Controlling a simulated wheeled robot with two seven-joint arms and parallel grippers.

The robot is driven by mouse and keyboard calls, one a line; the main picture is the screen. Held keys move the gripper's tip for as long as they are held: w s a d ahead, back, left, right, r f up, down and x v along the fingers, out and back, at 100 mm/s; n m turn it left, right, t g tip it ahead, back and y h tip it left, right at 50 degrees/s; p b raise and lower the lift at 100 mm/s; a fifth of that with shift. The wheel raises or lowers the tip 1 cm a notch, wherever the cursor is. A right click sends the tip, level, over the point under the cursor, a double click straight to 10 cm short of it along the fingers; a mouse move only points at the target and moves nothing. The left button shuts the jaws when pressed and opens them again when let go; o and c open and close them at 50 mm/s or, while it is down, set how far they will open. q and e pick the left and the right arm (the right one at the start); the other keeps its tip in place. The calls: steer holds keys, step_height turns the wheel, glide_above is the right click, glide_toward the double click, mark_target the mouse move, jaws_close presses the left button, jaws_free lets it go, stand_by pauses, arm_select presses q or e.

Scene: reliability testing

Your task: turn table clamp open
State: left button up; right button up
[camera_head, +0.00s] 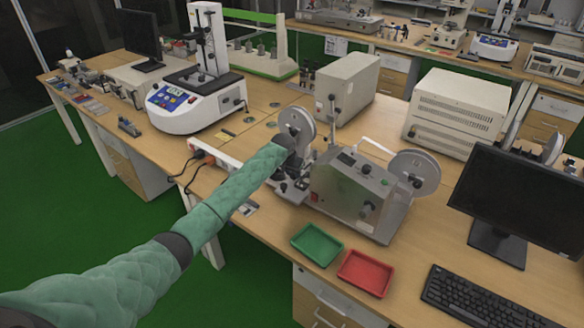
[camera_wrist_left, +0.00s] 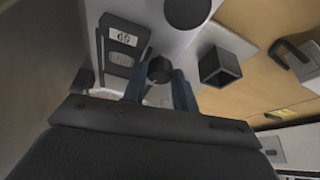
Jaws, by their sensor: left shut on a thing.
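My left arm reaches in from the left to a grey metal machine (camera_head: 345,192) with a wheel at each end. My left gripper (camera_head: 288,170) is at the machine's left end, below the left wheel (camera_head: 297,125); its fingers are hard to make out there. In the left wrist view, the two bluish fingers of my left gripper (camera_wrist_left: 159,84) are shut on a round black knob (camera_wrist_left: 159,68), one on each side. The knob sits on a light grey surface beside a dark panel marked 69 (camera_wrist_left: 122,38). I cannot tell whether the clamp is open. My right gripper is not in view.
A green tray (camera_head: 317,245) and a red tray (camera_head: 365,273) lie in front of the machine. A monitor (camera_head: 525,190) and keyboard (camera_head: 485,300) stand at the right. A white power strip (camera_head: 215,155) lies near the arm. A square black block (camera_wrist_left: 219,67) is right of the knob.

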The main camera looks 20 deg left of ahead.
arm_select(q)
steer(key=n+p, duration=0.1)
steer(key=n+y+p, duration=0.1)
steer(key=n, duration=0.1)
steer(key=shift+d+r+n, duration=0.1)
steer(key=shift+d+n, duration=0.1)
steer(key=shift+n, duration=0.1)
steer(key=shift+n+y+p, duration=0.4)
steer(key=shift+n+y, duration=0.1)
steer(key=shift+n, duration=0.1)
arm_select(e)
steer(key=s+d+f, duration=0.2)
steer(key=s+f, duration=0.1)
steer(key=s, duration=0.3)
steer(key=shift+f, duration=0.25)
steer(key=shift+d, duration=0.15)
arm_select(q)
steer(key=o, duration=1)
steer(key=shift+c, duration=0.2)
